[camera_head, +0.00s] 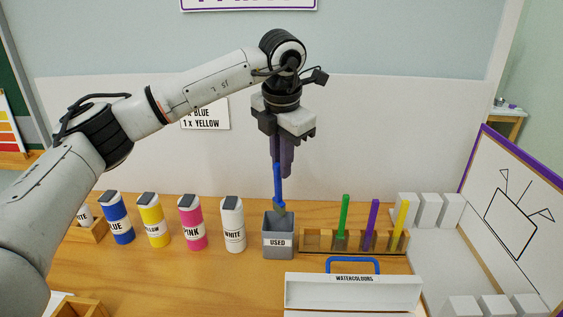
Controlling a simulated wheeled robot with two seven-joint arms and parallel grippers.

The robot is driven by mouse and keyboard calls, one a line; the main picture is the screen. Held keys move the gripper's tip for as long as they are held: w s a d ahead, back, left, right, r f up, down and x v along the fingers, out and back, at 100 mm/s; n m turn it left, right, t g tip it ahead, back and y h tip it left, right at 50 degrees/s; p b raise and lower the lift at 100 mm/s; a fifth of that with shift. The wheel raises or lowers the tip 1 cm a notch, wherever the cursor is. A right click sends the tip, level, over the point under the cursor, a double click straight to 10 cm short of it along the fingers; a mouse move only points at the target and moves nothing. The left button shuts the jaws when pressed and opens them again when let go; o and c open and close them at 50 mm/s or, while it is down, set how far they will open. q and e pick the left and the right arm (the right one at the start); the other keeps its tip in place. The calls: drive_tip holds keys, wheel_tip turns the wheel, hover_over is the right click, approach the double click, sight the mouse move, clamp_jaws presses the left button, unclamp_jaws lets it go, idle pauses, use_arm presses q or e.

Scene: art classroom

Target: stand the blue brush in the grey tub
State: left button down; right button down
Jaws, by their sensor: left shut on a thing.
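The blue brush (278,188) hangs upright with its handle up and its bristle end down. My left gripper (281,168) is shut on the upper part of its handle. The grey tub (278,244), labelled USED, stands on the table directly below. The brush's lower end shows at the tub's opening, in front of the back rim; I cannot tell how deep it reaches. My right gripper is not in view.
A wooden rack (318,240) right of the tub holds green, purple and yellow brushes. A white paint bottle (232,224) stands close on the left, with several more bottles beyond. A white WATERCOLOURS box (350,293) with a blue handle lies in front.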

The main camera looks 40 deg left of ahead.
sight(281, 191)
use_arm(q)
drive_tip(key=shift+s+d+f, duration=0.1)
drive_tip(key=shift+s+f, duration=0.05)
drive_tip(key=shift+f, duration=0.35)
drive_tip(key=shift+s+d+f, duration=0.1)
drive_tip(key=shift+s+f, duration=0.05)
drive_tip(key=shift+f, duration=0.3)
drive_tip(key=shift+s+d+b+x, duration=0.1)
drive_tip(key=shift+s+b+x, duration=0.05)
drive_tip(key=shift+b+x, duration=0.55)
drive_tip(key=shift+s+d+b+x, duration=0.15)
drive_tip(key=shift+b+x, duration=0.35)
drive_tip(key=shift+x, duration=0.35)
drive_tip(key=shift+s+d+f+b, duration=0.1)
drive_tip(key=shift+s+f+b, duration=0.2)
drive_tip(key=shift+f+b, duration=0.15)
drive_tip(key=shift+f, duration=0.4)
